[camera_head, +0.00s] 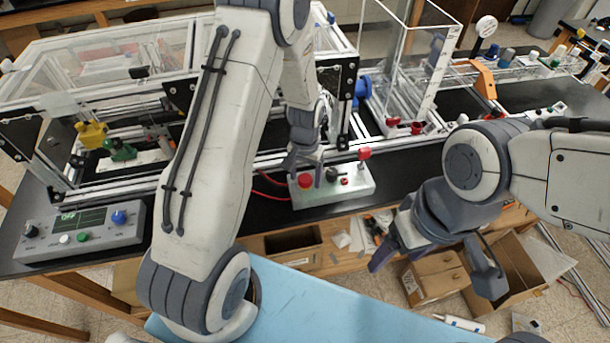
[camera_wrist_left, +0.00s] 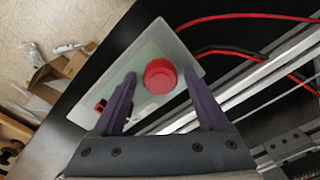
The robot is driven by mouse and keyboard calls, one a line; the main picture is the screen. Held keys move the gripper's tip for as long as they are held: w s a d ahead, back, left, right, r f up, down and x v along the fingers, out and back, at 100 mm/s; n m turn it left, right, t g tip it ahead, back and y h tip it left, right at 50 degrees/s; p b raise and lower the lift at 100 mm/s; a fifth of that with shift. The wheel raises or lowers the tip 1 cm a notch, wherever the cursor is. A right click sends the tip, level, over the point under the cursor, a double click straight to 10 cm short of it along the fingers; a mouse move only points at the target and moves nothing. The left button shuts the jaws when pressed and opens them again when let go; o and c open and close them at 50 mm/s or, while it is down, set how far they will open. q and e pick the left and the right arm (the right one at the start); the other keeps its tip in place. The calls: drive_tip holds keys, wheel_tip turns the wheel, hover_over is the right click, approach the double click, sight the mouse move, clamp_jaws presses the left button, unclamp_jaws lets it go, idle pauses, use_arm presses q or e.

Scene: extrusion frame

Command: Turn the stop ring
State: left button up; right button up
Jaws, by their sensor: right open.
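The red stop ring (camera_head: 305,181) is a round red knob on the left part of a pale control box (camera_head: 340,192) at the front edge of the black bench. In the left wrist view, the red ring (camera_wrist_left: 160,76) lies between my left fingertips (camera_wrist_left: 160,74), with a small gap visible on each side. My left gripper (camera_head: 305,172) points down over the box, open around or just above the ring; its exact height is unclear. My right gripper (camera_head: 432,278) is open and empty, in front of the bench to the right.
The box also carries a small dark knob and a red switch (camera_head: 364,154). Red and black cables (camera_wrist_left: 240,54) run behind it beside the aluminium extrusion frame (camera_head: 240,165). Another control panel (camera_head: 80,232) sits at the left. Cardboard boxes (camera_head: 440,277) lie below the bench.

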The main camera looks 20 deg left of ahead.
sight(305, 177)
use_arm(q)
drive_tip(key=shift+r, duration=0.1)
wheel_tip(305, 177, up, 9)
drive_tip(key=shift+b, duration=1.1)
drive_tip(key=shift+r, duration=0.65)
drive_tip(key=s+d+r+m+b, duration=0.2)
drive_tip(key=s+d+r+m, duration=0.15)
drive_tip(key=s+d, duration=0.65)
drive_tip(key=s+d+r+m, duration=0.1)
drive_tip(key=s+d, duration=0.1)
drive_tip(key=s, duration=0.5)
drive_tip(key=s+d+r+m+h+b, duration=0.1)
drive_tip(key=s+d+m, duration=0.1)
drive_tip(key=s, duration=0.5)
